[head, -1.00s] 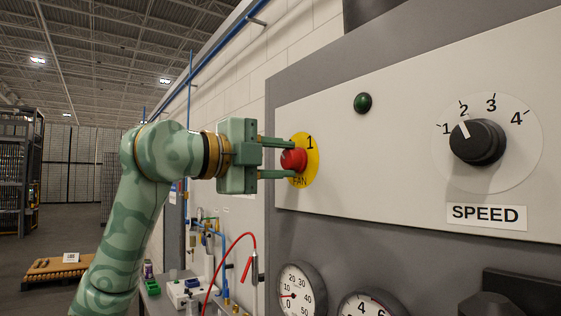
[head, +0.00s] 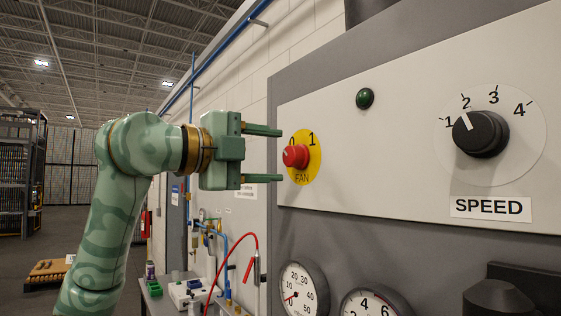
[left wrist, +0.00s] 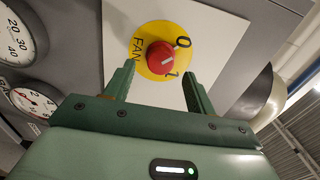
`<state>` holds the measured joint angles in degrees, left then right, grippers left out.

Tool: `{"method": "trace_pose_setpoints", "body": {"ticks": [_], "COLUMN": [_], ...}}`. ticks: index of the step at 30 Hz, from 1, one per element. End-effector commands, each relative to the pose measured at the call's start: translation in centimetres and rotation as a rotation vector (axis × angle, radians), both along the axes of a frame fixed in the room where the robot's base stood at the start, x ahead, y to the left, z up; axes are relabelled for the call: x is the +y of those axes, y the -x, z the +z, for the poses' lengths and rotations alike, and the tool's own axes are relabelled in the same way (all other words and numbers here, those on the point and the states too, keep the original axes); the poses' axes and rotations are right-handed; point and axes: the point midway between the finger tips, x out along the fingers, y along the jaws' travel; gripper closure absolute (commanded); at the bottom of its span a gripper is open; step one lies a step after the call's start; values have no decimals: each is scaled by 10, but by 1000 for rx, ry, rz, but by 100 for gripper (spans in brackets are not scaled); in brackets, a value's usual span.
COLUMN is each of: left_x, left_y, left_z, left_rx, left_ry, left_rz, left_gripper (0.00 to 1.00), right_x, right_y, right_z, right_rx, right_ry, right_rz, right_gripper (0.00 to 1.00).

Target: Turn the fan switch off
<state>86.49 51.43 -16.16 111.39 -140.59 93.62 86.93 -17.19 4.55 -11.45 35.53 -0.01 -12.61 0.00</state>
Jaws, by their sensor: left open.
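The fan switch is a red knob (head: 296,156) on a round yellow plate (head: 313,163) marked 0, 1 and FAN. It also shows in the left wrist view, knob (left wrist: 160,55) and plate (left wrist: 145,68). A pale mark is on the knob, but I cannot tell surely which number it points at. My left gripper (head: 282,155) is open and empty. Its fingertips are just left of the knob in the head view, one higher and one lower, apart from it. In the left wrist view the fingers (left wrist: 158,72) lie to either side of the knob. My right gripper is not in view.
The light panel also carries a dark green lamp (head: 365,98) and a black speed dial (head: 480,134) with its mark near 2. Gauges (head: 303,289) sit below. A red hose (head: 236,243) and a bench with small items are below my left gripper.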

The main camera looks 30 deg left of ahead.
Motion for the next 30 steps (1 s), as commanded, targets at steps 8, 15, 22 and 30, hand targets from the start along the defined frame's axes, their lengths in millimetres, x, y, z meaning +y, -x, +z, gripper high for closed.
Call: {"method": "trace_pose_setpoints", "body": {"ticks": [8,15,22,30], "left_x": [31,48,52,52], "left_y": [71,112,123,123], "left_z": [-3,-1,-1,0], "left_rx": [-4,-1,0,1], "left_ry": [1,2,1,2], "left_rz": [6,4,1,1], "left_gripper": [44,44,44,44], "right_x": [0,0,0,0], "right_y": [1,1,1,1], "right_z": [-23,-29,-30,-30], "right_rx": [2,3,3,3], "right_ry": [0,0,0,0], "right_rz": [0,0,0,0], "right_gripper": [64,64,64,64]}}
